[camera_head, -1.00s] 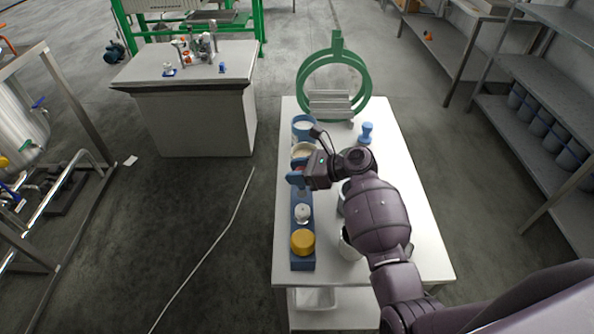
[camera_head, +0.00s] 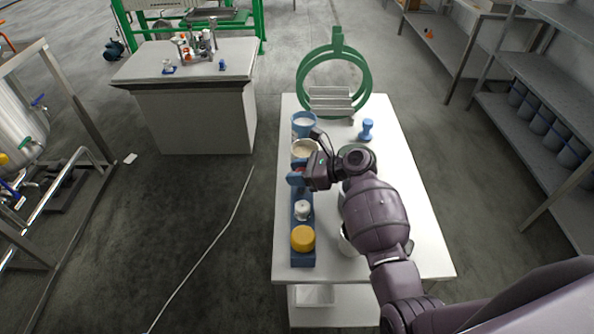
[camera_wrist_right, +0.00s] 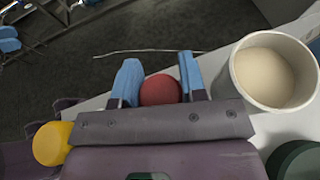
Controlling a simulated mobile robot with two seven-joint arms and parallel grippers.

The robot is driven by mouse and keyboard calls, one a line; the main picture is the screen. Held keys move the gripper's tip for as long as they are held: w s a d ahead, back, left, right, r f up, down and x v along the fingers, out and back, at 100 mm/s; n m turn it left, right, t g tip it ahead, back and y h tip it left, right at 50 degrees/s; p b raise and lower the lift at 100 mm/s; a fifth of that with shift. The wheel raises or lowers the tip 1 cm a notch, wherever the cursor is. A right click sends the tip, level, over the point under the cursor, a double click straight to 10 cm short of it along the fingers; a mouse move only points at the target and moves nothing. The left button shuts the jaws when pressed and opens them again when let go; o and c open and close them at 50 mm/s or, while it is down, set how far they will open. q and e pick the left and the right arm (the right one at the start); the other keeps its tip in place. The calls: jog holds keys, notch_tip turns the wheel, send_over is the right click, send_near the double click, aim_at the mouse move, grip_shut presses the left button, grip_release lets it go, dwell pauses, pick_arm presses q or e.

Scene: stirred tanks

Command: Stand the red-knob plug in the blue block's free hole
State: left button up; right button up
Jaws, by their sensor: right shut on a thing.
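The blue block (camera_head: 303,261) lies along the left edge of the white table. A yellow-knob plug (camera_head: 303,238) stands at its near end and a white-knob plug (camera_head: 302,209) stands beyond it. My right gripper (camera_head: 297,174) is over the block's far part, its blue fingers shut on the red-knob plug. In the right wrist view the red knob (camera_wrist_right: 160,90) sits between the two blue fingers. The plug's lower part and the hole under it are hidden, so I cannot tell whether it is inside the block. My left gripper is not in view.
A green ring stand (camera_head: 337,40) and a small blue item (camera_head: 367,130) are at the table's back.

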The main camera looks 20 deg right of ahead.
jog(key=shift+f+b, duration=0.65)
jog(key=shift+f, duration=1.05)
jog(key=o, duration=1)
jog(key=v, duration=1)
jog(key=shift+s+d+r, duration=0.15)
jog(key=shift+d, duration=0.25)
jog(key=shift+s, duration=0.1)
